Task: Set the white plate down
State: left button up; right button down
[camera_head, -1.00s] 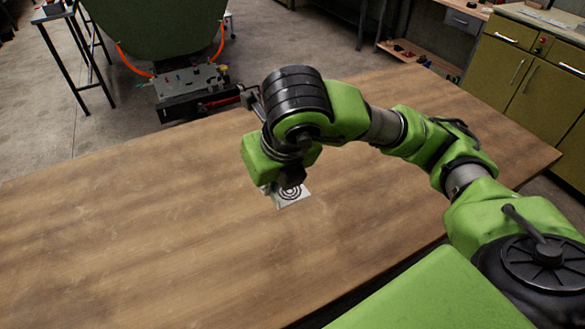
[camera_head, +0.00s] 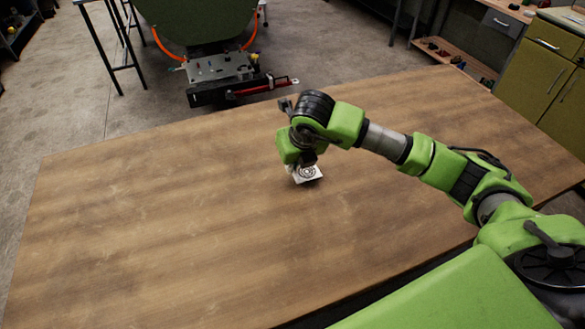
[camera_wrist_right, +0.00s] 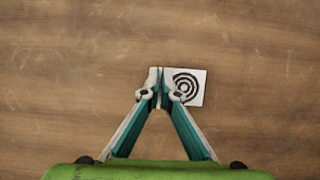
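The white plate (camera_head: 308,174) is a small square with black concentric rings on its face. It lies under my right gripper (camera_head: 303,163) in the head view, over the wooden table, with its left part hidden by the gripper. In the right wrist view the plate (camera_wrist_right: 191,86) shows face up, right of the fingertips, with a white sliver left of them. The fingers of my right gripper (camera_wrist_right: 159,92) are closed together at the plate's left part. I cannot tell whether the plate touches the table. My left gripper is not in view.
The wooden table (camera_head: 150,220) is otherwise bare, with wide free room left and front. Beyond its far edge stand a grey equipment plate with a red-handled tool (camera_head: 262,88) and a dark green rounded body (camera_head: 195,25). Green cabinets (camera_head: 545,70) stand at the back right.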

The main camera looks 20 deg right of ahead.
jog(key=shift+f, duration=1.05)
jog(key=shift+s+f, duration=0.1)
jog(key=shift+f, duration=0.05)
jog(key=c, duration=2.3)
grip_release()
